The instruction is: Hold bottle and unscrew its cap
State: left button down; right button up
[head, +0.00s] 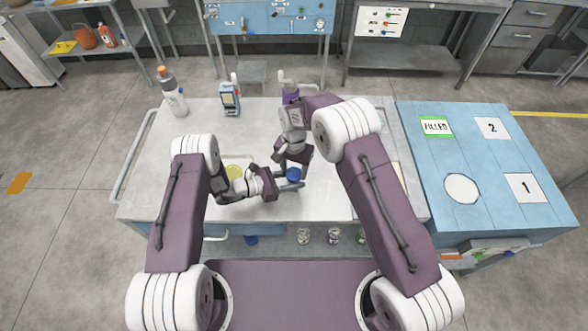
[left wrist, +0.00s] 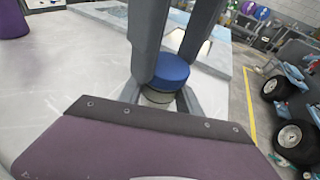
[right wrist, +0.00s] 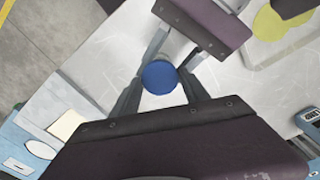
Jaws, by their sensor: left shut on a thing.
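The bottle's round blue cap (head: 294,174) shows near the front middle of the grey worktable (head: 340,188). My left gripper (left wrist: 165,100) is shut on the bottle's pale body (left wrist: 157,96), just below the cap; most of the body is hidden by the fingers. My right gripper (right wrist: 160,85) comes from above, with its two fingers apart on either side of the cap, which also shows between them in the right wrist view (right wrist: 159,77). Whether a finger touches the cap I cannot tell. The cap sits on top of the bottle.
A grey bottle with an orange top (head: 173,95), a blue device (head: 229,100) and a purple container (head: 291,94) stand at the back. A tray with yellow discs (head: 235,171) lies left. A blue table (head: 485,165) with labels and a white circle stands right.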

jog(key=n, duration=2)
jog(key=shift+r, duration=0.1)
jog(key=n, duration=0.6)
jog(key=shift+n, duration=0.4)
jog(key=n, duration=0.5)
jog(key=shift+n, duration=0.4)
jog(key=n, duration=0.3)
jog(key=shift+w+r, duration=0.1)
jog(key=shift+r, duration=0.05)
